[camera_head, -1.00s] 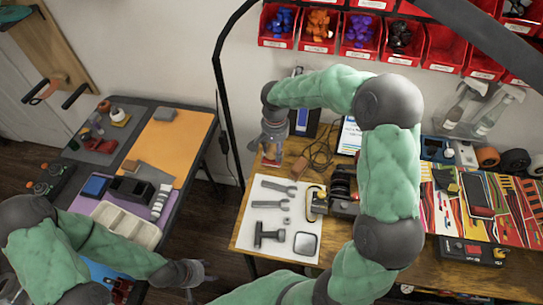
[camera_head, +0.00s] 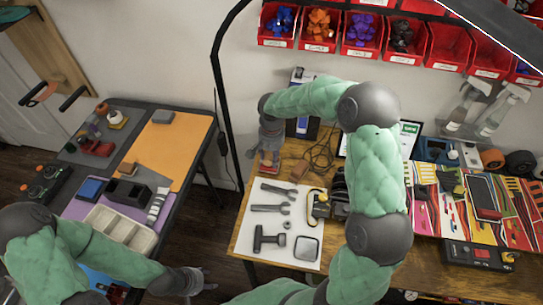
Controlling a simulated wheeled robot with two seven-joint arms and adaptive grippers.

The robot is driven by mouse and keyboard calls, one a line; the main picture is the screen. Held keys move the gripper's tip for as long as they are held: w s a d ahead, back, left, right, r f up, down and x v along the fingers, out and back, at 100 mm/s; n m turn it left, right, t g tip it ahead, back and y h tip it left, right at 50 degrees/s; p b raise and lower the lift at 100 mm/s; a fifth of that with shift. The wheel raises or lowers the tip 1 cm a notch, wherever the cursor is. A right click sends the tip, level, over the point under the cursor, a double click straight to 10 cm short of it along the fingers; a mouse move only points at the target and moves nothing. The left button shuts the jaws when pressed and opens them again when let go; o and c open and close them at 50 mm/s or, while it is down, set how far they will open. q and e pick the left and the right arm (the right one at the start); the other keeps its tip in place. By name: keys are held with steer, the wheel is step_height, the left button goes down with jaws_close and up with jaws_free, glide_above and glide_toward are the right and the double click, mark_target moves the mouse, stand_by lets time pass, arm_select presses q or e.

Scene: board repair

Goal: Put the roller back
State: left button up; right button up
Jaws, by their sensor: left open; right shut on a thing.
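My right gripper (camera_head: 269,152) is at the back left of the wooden workbench, low over its top. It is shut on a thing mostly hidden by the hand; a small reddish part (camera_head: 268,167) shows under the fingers. I cannot tell whether this is the roller. A white mat (camera_head: 250,262) on the bench in front carries wrenches (camera_head: 272,208), a black T-shaped tool (camera_head: 268,238) and a square plate (camera_head: 306,247). My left gripper (camera_head: 198,281) is open and empty, low between the two tables.
The left table holds an orange mat (camera_head: 165,145), a beige tray (camera_head: 118,228) and a black box (camera_head: 128,193). Red bins (camera_head: 372,40) line the wall. A cable (camera_head: 318,157) lies right of my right gripper. Spray bottles (camera_head: 500,110) stand at the back right.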

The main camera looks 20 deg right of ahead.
steer(key=shift+s+f, duration=0.15)
steer(key=shift+f, duration=0.4)
steer(key=shift+a+f, duration=0.1)
steer(key=shift+c, duration=0.9)
steer(key=o, duration=1.2)
steer(key=shift+f, duration=0.1)
steer(key=shift+r, duration=0.2)
steer(key=shift+r, duration=0.3)
step_height(320, 180, up, 13)
steer(key=p, duration=0.4)
steer(key=shift+f+p, duration=0.15)
steer(key=shift+p, duration=0.15)
